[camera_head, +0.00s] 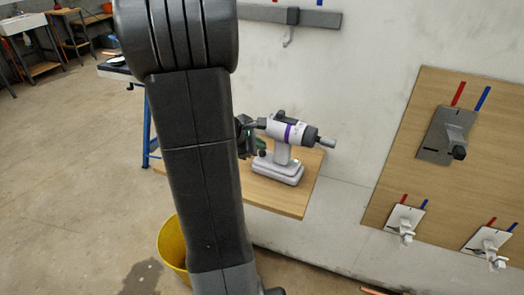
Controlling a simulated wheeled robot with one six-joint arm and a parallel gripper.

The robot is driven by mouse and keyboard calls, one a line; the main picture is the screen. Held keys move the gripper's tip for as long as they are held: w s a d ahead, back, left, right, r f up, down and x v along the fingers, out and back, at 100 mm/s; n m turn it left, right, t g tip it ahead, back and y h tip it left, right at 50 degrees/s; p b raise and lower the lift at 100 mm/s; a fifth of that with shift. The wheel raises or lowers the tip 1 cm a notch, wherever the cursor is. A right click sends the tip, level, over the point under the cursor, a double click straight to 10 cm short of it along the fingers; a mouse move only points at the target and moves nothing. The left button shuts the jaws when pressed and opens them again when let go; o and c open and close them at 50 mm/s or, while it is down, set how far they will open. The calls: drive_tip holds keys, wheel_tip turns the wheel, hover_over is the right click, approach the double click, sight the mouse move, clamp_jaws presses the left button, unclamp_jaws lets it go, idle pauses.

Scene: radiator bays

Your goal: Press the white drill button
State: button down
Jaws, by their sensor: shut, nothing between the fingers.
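A white and grey drill (287,133) with a purple band and dark chuck stands upright on its battery base on a wooden shelf (290,203). Its nose points right. My gripper (256,124) shows only in part, past the right edge of my dark arm, at the rear of the drill. It looks shut and empty. Whether it touches the drill I cannot tell. A small green part (262,148) shows beside the drill's handle; I cannot tell what it belongs to. The drill's button cannot be made out clearly.
My arm covers the left part of the shelf. A yellow bucket (172,243) stands on the floor below. A wooden panel (403,168) with valve brackets and red and blue marks is on the right wall. A grey rail (315,18) with a hook is above the drill.

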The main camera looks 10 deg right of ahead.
sight(259, 157)
drive_tip(key=shift+r, duration=0.2)
drive_tip(key=shift+r+p, duration=2.25)
drive_tip(key=shift+r, duration=0.65)
